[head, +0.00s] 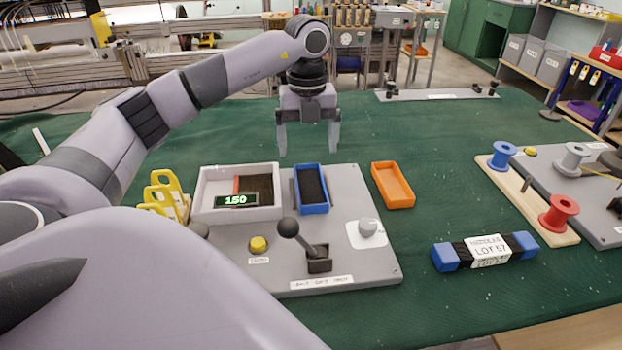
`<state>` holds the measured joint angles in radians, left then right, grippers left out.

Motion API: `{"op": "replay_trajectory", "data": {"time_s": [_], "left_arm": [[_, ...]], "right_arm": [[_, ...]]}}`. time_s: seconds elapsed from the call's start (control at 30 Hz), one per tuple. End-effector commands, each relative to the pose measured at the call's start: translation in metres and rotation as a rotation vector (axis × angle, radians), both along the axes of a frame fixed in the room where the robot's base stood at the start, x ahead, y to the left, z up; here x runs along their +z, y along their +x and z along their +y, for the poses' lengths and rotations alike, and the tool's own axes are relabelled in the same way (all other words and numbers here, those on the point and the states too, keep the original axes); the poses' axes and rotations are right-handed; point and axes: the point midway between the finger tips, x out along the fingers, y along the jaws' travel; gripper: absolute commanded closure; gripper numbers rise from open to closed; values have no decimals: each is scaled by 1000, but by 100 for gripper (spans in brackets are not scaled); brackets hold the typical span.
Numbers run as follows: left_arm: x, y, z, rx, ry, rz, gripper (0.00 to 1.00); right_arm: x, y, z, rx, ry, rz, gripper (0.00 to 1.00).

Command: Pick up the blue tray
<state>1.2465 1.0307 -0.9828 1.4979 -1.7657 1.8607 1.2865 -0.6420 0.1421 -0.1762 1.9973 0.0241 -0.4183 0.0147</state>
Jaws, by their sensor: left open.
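The blue tray (325,209) is a small narrow rectangular tray with a dark inside. It sits on the grey panel (350,277), just right of a white box with a display. My left gripper (309,153) is open and empty, pointing down. In the head view its fingertips appear just above the far end of the blue tray; they are apart from it. My right gripper does not show.
An orange tray (393,185) lies to the right of the panel. The white box (279,211) stands close on the tray's left. A lever (289,228) and knob rise in front. A blue-ended needle pack (485,251) and spool board (522,197) lie right.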

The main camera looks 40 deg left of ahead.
Motion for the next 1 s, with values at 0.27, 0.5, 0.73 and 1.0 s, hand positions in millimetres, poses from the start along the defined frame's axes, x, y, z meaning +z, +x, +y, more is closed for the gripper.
{"op": "replay_trajectory", "data": {"time_s": [0.27,0.5,0.73,1.0], "left_arm": [[-24,0,0,0,0,2,8],[-56,2,-2,0,0,4,8],[-80,2,-2,0,0,1,8],[-81,3,-2,0,0,0,18]], "right_arm": [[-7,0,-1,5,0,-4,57],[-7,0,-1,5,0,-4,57],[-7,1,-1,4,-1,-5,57],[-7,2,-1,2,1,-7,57]]}}
